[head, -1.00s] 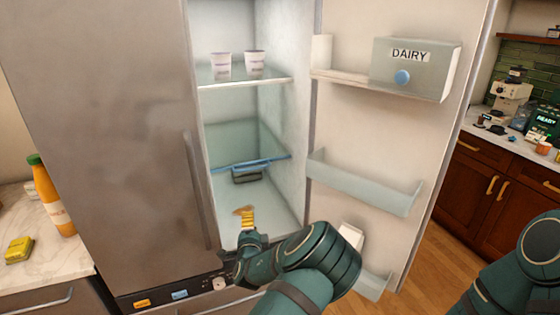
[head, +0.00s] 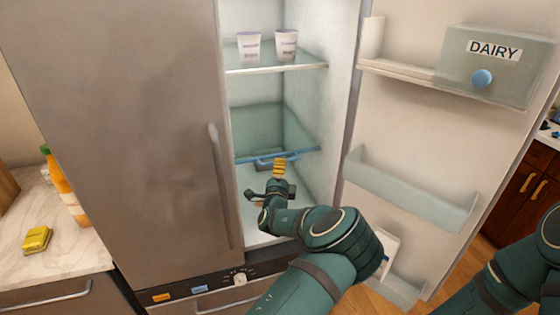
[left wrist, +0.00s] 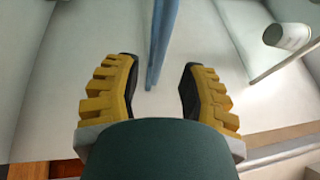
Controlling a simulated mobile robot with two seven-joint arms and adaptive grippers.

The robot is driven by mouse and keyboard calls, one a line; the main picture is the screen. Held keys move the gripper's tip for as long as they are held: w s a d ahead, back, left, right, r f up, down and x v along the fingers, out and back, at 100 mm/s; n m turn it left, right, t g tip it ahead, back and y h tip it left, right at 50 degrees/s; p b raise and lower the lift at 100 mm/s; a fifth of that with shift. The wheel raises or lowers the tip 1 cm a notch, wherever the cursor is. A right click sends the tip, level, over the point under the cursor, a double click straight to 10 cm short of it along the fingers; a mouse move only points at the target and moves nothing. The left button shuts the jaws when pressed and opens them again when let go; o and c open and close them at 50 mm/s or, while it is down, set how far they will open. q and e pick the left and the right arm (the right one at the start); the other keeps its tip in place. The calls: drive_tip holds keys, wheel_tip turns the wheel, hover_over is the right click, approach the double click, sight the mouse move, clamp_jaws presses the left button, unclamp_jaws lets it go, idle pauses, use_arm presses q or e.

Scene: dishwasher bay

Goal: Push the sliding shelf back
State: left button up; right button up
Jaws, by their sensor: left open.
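The sliding shelf is a glass shelf with a blue front edge (head: 307,151) and a blue handle, in the middle of the open fridge in the head view. Its blue edge (left wrist: 163,35) also runs between my fingertips in the left wrist view. My left gripper (head: 280,167), with yellow fingers, is inside the fridge at the shelf's front, overlapping the handle in the picture. In the left wrist view the gripper (left wrist: 158,85) is open, with gaps on both sides of the blue strip. I cannot tell whether it touches the shelf. My right gripper is out of view.
Two white cups (head: 286,44) stand on the upper glass shelf (head: 276,68). The open fridge door with its dairy box (head: 490,66) and bins bounds the right. The closed door (head: 120,130) bounds the left. A counter with a bottle (head: 66,188) is farther left.

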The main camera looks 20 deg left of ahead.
use_arm(q)
drive_tip(key=shift+x, duration=2.1)
drive_tip(key=shift+a, duration=0.1)
drive_tip(key=shift+s, duration=0.1)
clamp_jaws()
